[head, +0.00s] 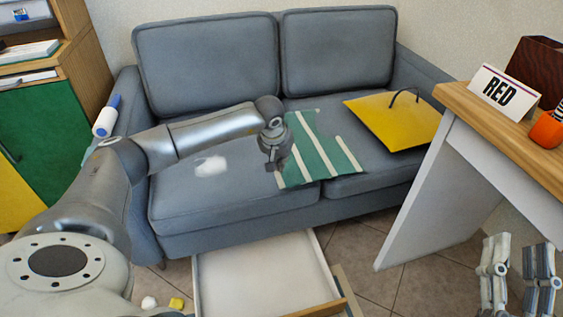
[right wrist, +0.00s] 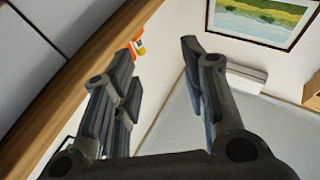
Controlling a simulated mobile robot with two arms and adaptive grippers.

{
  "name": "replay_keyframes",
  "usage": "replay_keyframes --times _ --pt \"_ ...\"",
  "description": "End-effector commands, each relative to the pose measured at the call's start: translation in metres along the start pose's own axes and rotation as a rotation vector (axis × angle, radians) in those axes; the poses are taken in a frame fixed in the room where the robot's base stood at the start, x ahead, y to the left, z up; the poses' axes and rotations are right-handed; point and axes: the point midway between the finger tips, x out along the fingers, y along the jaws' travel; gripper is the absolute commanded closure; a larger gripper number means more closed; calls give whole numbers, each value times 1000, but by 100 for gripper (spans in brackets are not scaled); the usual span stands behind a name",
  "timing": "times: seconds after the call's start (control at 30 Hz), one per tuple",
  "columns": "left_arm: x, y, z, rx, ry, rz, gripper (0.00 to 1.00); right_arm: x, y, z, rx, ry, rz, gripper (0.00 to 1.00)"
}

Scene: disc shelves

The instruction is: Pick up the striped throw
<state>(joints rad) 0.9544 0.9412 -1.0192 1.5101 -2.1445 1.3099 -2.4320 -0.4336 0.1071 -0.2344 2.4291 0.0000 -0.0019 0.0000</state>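The striped throw (head: 325,160), green with white stripes, lies on the sofa seat across the gap between the two cushions. Its front corner reaches the sofa's front edge. My left gripper (head: 276,163) points down at the throw's left edge and overlaps it in the head view. Its fingers are small and dark there, so I cannot tell whether they are open, or whether they touch the cloth. My right gripper (head: 516,268) is at the lower right, far from the throw. In the right wrist view its fingers (right wrist: 160,52) are apart with nothing between them.
The grey sofa (head: 230,215) also holds a yellow bag (head: 395,120), a white crumpled item (head: 211,166) and a blue-and-white bottle (head: 106,117). An open white drawer (head: 262,275) stands in front.

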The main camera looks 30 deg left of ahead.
Motion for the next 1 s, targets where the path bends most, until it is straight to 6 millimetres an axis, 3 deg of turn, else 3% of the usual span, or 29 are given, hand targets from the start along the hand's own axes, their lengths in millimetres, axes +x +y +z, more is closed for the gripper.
replay_keyframes --times 0.27,0.53,0.9,1.0 --pt "-19 0 -7 0 0 -1 100 -11 8 52 -9 -307 16 60" --pt "-33 0 -12 0 0 -1 100 -39 15 96 -14 -587 33 60" --pt "-35 0 -13 0 0 0 100 -50 17 108 -15 -661 38 60" --pt "-35 0 -13 0 0 0 87 -50 17 108 -15 -660 38 60"
